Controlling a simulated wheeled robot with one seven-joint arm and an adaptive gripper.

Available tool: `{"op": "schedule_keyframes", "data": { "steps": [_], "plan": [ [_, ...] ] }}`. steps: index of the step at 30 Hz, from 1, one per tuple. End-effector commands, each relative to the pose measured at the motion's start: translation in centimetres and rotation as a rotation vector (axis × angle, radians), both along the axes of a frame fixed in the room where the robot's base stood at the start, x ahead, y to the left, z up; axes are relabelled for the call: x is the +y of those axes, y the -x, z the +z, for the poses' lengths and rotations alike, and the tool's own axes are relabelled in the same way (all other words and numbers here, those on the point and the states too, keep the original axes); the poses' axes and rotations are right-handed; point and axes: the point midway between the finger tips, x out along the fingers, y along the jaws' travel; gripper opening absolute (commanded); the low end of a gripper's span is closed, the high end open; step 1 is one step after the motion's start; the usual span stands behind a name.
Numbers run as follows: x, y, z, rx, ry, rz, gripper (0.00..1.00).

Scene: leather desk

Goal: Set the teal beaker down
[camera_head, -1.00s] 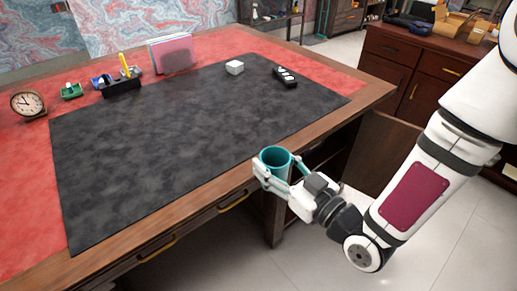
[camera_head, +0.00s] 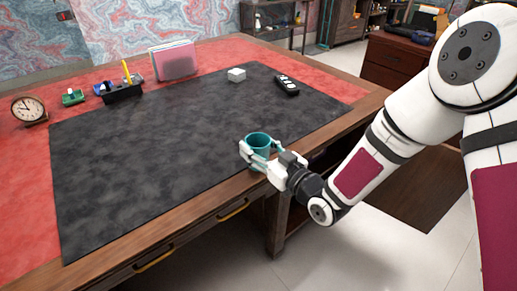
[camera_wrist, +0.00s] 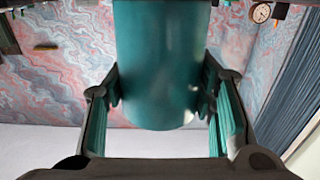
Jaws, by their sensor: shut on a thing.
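The teal beaker (camera_head: 258,141) is upright in my gripper (camera_head: 256,155), which is shut on it. In the head view it shows near the front right edge of the desk, over or close to the dark mat; I cannot tell how high it is. In the wrist view the beaker (camera_wrist: 160,70) fills the middle, between the two fingers of my gripper (camera_wrist: 160,98). The dark leather mat (camera_head: 170,150) covers most of the red desk top.
The mat's middle is clear.

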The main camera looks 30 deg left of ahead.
Motion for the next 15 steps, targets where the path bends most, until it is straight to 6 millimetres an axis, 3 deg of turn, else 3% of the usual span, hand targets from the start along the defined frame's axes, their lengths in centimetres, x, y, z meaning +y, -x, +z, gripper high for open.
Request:
{"op": "schedule_keyframes", "data": {
  "steps": [15],
  "plan": [
    [0.01,-0.03,-1.11,-0.002,-0.002,0.0,0.17]
  ]
}}
